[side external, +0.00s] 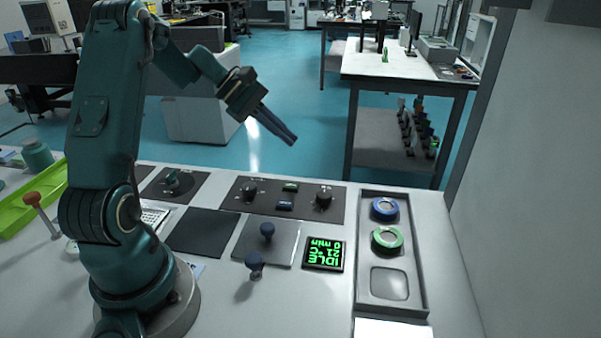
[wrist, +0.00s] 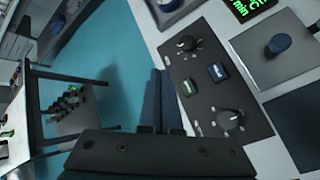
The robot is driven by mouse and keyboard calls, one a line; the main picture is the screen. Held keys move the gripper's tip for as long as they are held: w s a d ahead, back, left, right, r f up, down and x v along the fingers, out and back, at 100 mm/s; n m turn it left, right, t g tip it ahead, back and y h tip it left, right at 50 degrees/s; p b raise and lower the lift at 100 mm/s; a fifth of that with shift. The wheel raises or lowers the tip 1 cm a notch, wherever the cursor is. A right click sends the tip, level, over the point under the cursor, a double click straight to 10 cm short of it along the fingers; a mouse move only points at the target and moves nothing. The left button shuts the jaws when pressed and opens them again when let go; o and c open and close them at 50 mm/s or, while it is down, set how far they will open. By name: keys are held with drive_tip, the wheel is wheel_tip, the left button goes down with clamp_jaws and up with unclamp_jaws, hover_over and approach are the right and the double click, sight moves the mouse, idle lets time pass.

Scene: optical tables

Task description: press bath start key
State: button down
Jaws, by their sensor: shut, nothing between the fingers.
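A dark control panel (side external: 230,190) lies on the bench with a small green key (side external: 290,187), a blue key (side external: 285,206) and two black knobs. The same green key (wrist: 189,87) and blue key (wrist: 218,72) show in the wrist view, between the knobs. I cannot read which key is marked start. My gripper (side external: 293,140) is shut and empty. It is in the air above and beyond the panel's far edge, apart from both keys. In the wrist view its fingers (wrist: 160,75) show left of the panel. A display (side external: 324,254) reads IDLE, 21 °C, 0 min.
Two blue-knobbed parts (side external: 267,232) (side external: 254,262) stand near the display. A grey tray (side external: 419,280) with blue and green rings is at the right. A smaller knob panel (side external: 175,184) is at the left. The air over the panel is clear.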

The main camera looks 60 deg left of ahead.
sight(286, 184)
drive_tip(key=shift+f, duration=4.4)
drive_tip(key=shift+f, duration=0.4)
drive_tip(key=shift+f, duration=0.4)
drive_tip(key=shift+r, duration=0.85)
drive_tip(key=shift+r, duration=2.45)
